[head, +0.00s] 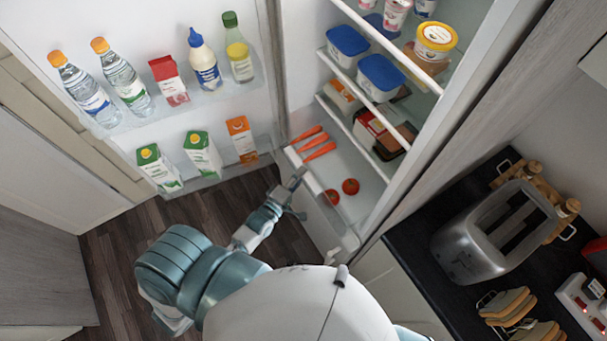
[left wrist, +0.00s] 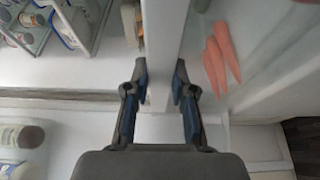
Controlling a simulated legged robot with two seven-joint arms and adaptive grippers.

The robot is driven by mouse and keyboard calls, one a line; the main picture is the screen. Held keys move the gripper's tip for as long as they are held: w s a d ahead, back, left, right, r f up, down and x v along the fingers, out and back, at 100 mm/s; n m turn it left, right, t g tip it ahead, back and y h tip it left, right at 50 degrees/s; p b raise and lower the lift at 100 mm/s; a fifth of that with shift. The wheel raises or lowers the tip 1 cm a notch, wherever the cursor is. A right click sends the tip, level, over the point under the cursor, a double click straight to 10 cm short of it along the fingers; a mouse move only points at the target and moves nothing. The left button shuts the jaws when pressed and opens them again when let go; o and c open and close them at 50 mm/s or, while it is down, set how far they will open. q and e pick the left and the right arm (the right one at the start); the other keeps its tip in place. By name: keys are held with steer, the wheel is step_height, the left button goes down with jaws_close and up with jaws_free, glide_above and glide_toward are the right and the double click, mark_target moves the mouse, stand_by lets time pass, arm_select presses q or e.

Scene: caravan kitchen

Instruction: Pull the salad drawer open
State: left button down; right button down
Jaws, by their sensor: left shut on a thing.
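The salad drawer (head: 324,222) is the white bin at the bottom of the open fridge, with carrots (head: 318,151) and two tomatoes (head: 350,186) inside. My left gripper (head: 297,187) is at the upper edge of its front in the head view. In the left wrist view the fingers of my left gripper (left wrist: 160,82) lie on both sides of the drawer's thin white front panel (left wrist: 167,40) and are shut on it. The carrots (left wrist: 222,58) show just right of the panel there. How far the drawer stands out is hard to tell. My right gripper is out of view.
The fridge door (head: 235,105) stands open at the left, with bottles and cartons on its shelves. Tubs (head: 380,75) sit on shelves above the drawer. A counter with a toaster (head: 490,235) is at the right. The dark wooden floor (head: 110,245) below is clear.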

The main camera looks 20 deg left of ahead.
arm_select(q)
steer(key=shift+a+f, duration=0.25)
steer(key=shift+a, duration=0.05)
steer(key=c, duration=1.3)
jaws_free()
steer(key=shift+o, duration=1.3)
steer(key=shift+w+a, duration=0.1)
steer(key=s+a, duration=0.3)
steer(key=s, duration=0.8)
steer(key=shift+s+f, duration=0.15)
steer(key=shift+s, duration=0.05)
steer(key=shift+d, duration=0.25)
